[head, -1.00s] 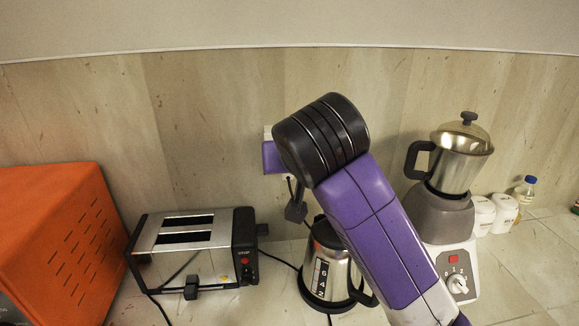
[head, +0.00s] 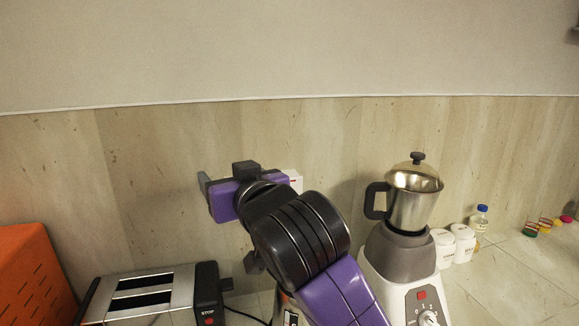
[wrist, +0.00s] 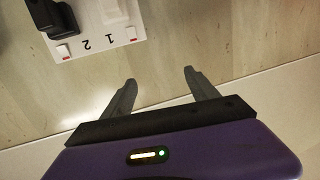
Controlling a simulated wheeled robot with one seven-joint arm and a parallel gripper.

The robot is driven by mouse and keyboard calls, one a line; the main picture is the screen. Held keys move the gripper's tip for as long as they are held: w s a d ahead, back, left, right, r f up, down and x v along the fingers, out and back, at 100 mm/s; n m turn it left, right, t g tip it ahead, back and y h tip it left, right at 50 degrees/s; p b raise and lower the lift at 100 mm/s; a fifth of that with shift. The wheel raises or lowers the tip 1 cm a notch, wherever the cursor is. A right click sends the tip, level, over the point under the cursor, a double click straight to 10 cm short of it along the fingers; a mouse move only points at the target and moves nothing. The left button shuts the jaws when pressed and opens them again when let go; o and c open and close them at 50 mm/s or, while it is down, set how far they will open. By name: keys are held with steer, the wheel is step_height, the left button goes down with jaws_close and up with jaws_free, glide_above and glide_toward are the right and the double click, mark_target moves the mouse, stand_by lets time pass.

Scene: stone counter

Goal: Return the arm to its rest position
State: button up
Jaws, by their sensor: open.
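My arm, purple with black joints, reaches up from the bottom middle of the head view in front of the counter. My gripper shows at its far end, left of the black joints, raised near the wall. In the wrist view my gripper (wrist: 160,78) has its two grey fingers spread apart with nothing between them. Beyond the fingers is the bare wall. A white wall socket (wrist: 97,22) with a black plug (wrist: 52,17) in it is at the top left of the wrist view, apart from the fingers.
A toaster (head: 140,294) and an orange box (head: 38,275) stand at left. A blender (head: 400,250) stands right of my arm. White canisters (head: 463,243) and a bottle (head: 479,218) are farther right. A kettle is mostly hidden behind my arm.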

steer(key=s+d+f+m+t+h, duration=0.5)
steer(key=s+d+f+m+t, duration=0.1)
steer(key=s+d+f, duration=1.4)
steer(key=s+d+f+g+h, duration=0.1)
steer(key=s+d+f+g, duration=0.1)
steer(key=s, duration=0.7)
steer(key=s+d+f+g+h, duration=0.1)
steer(key=s+d+f+g, duration=0.1)
steer(key=s+d+f, duration=0.3)
steer(key=s+d+f+g+h, duration=0.1)
steer(key=s+d+f, duration=0.3)
steer(key=s, duration=0.9)
steer(key=shift+s+f+g, duration=0.4)
steer(key=shift+f, duration=0.1)
